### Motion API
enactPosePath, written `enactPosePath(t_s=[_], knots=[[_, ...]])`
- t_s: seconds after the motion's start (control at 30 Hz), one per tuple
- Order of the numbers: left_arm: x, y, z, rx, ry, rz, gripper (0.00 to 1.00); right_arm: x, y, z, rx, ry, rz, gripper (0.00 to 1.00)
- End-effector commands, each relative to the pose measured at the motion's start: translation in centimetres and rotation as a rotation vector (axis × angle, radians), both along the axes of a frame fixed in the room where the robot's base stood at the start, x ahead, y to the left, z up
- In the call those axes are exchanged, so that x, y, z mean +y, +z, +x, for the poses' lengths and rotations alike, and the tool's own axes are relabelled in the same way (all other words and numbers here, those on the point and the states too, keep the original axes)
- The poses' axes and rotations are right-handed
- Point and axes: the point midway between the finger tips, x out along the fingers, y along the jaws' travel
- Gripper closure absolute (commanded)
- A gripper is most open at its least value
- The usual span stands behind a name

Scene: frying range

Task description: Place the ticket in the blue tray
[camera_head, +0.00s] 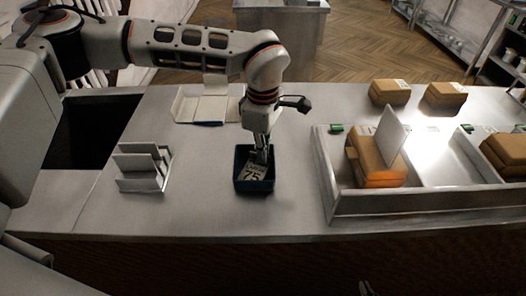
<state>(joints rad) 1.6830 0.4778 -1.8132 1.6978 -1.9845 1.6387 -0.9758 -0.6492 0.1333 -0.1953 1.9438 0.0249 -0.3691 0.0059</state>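The ticket (254,172), pale with a dark "75" on it, is inside the small dark blue tray (255,187) on the counter. It looks slightly tilted. My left gripper (261,156) points down into the tray, its fingertips at the ticket's upper edge. I cannot tell whether the fingers grip the ticket or are just apart from it. A small part of what looks like my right gripper (366,288) shows at the bottom edge, away from the tray, and its finger state is unclear.
A metal rack (143,168) stands left of the tray. An open pale folder (205,104) lies behind it. A divided bin (327,178) with brown boxes (378,160) and an upright white card (391,136) is on the right. Two more boxes (390,92) sit behind. Counter is clear around the tray.

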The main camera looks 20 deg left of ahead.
Motion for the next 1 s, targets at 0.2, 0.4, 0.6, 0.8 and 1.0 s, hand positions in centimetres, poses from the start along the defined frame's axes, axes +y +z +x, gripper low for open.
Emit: enactPosePath(t_s=[0.2,0.4,0.6,0.8,1.0], knots=[[0.0,-0.1,0.0,0.0,0.0,0.0,0.89,0.6,0.1,-0.1,-0.001,0.007,0.007,1.0],[0.0,0.3,0.0,0.0,0.0,0.0,0.89,0.6,0.4,-0.1,-0.002,0.008,0.007,1.0],[0.0,3.0,0.1,-0.005,0.001,-0.001,0.89,0.5,-0.2,0.0,-0.002,0.005,0.007,1.0],[0.0,7.2,0.1,-0.004,0.001,0.0,0.89,1.0,-0.1,0.1,-0.013,0.013,0.013,1.0],[0.0,10.6,0.1,-0.003,0.002,0.001,0.89,1.2,0.2,0.4,-0.023,0.016,0.018,1.0]])
